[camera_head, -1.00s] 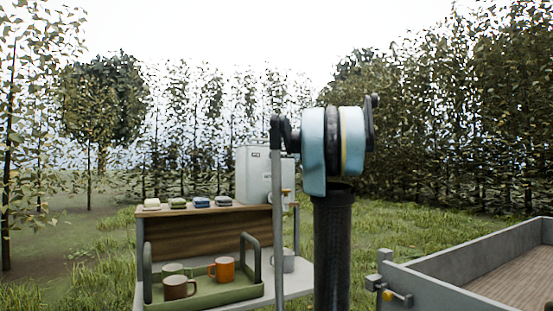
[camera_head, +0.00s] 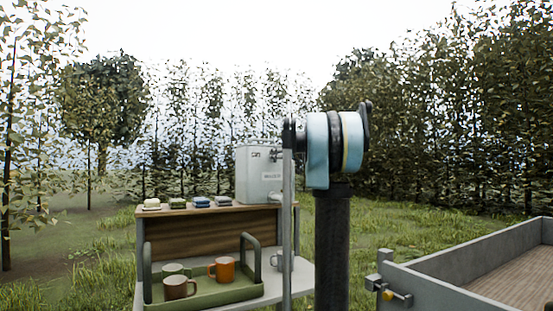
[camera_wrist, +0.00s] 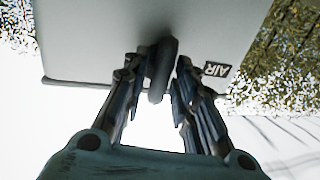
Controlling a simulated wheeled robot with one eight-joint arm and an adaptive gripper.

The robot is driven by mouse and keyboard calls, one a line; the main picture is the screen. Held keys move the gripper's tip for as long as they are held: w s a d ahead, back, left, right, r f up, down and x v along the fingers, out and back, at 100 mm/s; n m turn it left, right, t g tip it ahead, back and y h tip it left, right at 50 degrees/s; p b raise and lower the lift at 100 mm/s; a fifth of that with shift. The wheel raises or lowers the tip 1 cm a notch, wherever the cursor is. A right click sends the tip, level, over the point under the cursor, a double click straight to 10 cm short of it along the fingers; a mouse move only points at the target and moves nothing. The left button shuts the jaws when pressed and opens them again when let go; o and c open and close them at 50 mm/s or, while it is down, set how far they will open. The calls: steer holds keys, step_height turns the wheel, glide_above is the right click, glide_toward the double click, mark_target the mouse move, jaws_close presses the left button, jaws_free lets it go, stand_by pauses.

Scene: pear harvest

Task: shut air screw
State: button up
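The air screw (camera_wrist: 163,68) shows in the wrist view as a dark grey upright bar on the underside edge of a grey box (camera_wrist: 95,35), beside an upside-down AIR label (camera_wrist: 217,70). My gripper (camera_wrist: 166,60) has its two dark fingers on either side of the screw, close to it. Whether they press on it I cannot tell. In the head view the grey box (camera_head: 252,176) stands on the wooden shelf, and my arm hides its right side. My gripper's fingers and the screw cannot be made out there.
A green tray (camera_head: 205,296) with several mugs stands on the lower table. Small coloured blocks (camera_head: 201,202) line the shelf (camera_head: 205,213) left of the box. A grey cart bed (camera_head: 440,291) with a latch is at the right. Grass and trees lie behind.

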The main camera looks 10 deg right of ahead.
jaws_close()
steer(key=shift+m, duration=0.3)
steer(key=shift+d+f+m+t+h, duration=0.15)
steer(key=shift+m+t+h, duration=0.35)
steer(key=shift+m, duration=2.75)
steer(key=shift+f+m+t+h, duration=0.15)
steer(key=shift+m+t+h, duration=0.35)
steer(key=shift+m, duration=2.7)
steer(key=shift+d+f+m+t+h, duration=0.25)
steer(key=shift+m+t, duration=0.45)
steer(key=shift+m, duration=2.55)
steer(key=shift+a+r+m, duration=0.1)
steer(key=shift+a+m, duration=0.05)
steer(key=shift+m, duration=0.15)
